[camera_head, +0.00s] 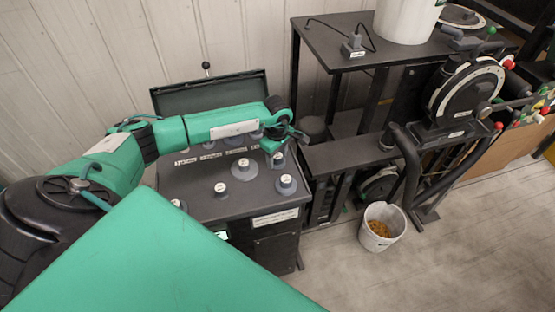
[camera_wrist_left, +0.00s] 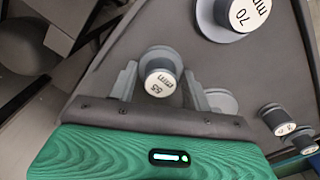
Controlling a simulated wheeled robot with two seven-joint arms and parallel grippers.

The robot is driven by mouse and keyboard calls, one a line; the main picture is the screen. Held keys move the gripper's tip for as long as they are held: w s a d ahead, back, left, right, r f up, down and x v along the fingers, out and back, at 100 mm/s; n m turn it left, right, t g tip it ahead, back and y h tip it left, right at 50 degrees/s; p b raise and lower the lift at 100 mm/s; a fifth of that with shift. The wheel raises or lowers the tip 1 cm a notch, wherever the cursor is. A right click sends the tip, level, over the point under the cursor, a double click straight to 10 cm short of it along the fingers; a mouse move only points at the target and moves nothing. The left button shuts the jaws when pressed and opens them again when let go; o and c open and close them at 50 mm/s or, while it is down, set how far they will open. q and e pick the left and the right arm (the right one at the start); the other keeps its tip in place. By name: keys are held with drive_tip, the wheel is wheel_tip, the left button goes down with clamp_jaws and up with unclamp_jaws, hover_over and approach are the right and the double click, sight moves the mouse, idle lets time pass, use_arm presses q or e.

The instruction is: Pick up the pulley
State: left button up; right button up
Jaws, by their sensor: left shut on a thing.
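In the left wrist view, a pulley (camera_wrist_left: 160,72) with a grey body and a white cap sits between the fingers of my left gripper (camera_wrist_left: 160,85). Its cap has "mm" and a number that is hard to read upside down. My gripper is shut on it. In the head view my left gripper (camera_head: 276,149) is over the back right of the dark cabinet top, and its fingers are small there. Other pulleys stand on that top, among them a middle one (camera_head: 243,169), a right one (camera_head: 286,184) and a front one (camera_head: 220,189). My right gripper is not in view.
A large pulley marked 70 mm (camera_wrist_left: 240,18) is close by in the wrist view. The cabinet (camera_head: 262,204) has a raised lid (camera_head: 210,96) behind. To the right are a black bench (camera_head: 335,45), a seed-meter machine (camera_head: 465,95) and a white bucket (camera_head: 381,228) on the floor.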

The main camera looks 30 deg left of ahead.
use_arm(q)
drive_tip(key=shift+r, duration=0.1)
drive_tip(key=shift+w+r, duration=0.1)
drive_tip(key=shift+r, duration=0.5)
wheel_tip(320, 180, up, 17)
drive_tip(key=b, duration=0.5)
wheel_tip(320, 180, up, 6)
drive_tip(key=p, duration=0.2)
hover_over(277, 155)
